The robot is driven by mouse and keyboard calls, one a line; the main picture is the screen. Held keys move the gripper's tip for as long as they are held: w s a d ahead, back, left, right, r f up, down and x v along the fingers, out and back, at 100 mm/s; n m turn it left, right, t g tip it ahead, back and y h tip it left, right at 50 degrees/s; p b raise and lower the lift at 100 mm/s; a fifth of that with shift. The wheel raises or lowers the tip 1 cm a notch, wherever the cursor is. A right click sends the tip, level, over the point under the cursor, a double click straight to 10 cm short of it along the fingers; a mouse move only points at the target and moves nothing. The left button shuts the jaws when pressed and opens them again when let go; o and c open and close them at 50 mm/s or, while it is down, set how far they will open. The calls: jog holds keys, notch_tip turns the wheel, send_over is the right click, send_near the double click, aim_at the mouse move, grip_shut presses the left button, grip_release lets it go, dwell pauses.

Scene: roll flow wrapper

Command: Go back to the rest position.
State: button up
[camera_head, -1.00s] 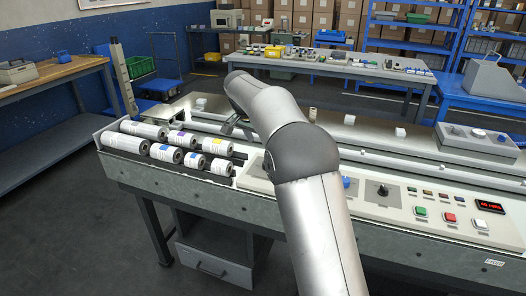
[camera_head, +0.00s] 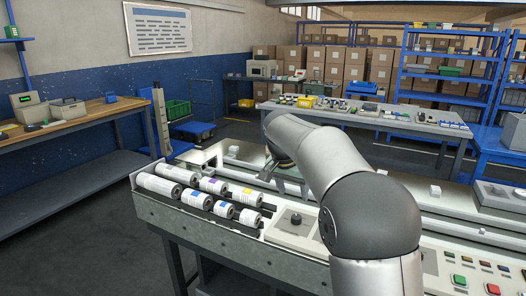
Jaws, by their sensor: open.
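My arm reaches from the lower right over the flow wrapper (camera_head: 180,219) and bends down at its far end. My gripper (camera_head: 272,176) shows only in part below the wrist, small and dark, above the machine's bed to the right of the rolls. It is open, and I see nothing held in it. Most of it is hidden behind my own arm.
Several white film rolls (camera_head: 160,186) lie in two rows in the tray at the machine's left end. A control panel (camera_head: 466,281) with buttons is at the lower right. A wooden workbench (camera_head: 75,123) stands left, a table with parts (camera_head: 375,118) behind. The aisle floor at left is clear.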

jog(key=s+d+f+n+g+y+p, duration=0.1)
jog(key=s+f+n+p, duration=0.1)
jog(key=s, duration=1.6)
jog(key=s+d+f+n+g+y+p, duration=0.1)
jog(key=s+f+n, duration=0.4)
jog(key=s, duration=1.4)
jog(key=shift+s+d+f+y+p, duration=0.3)
jog(key=shift+d+f+y+p, duration=0.2)
jog(key=shift+p, duration=0.3)
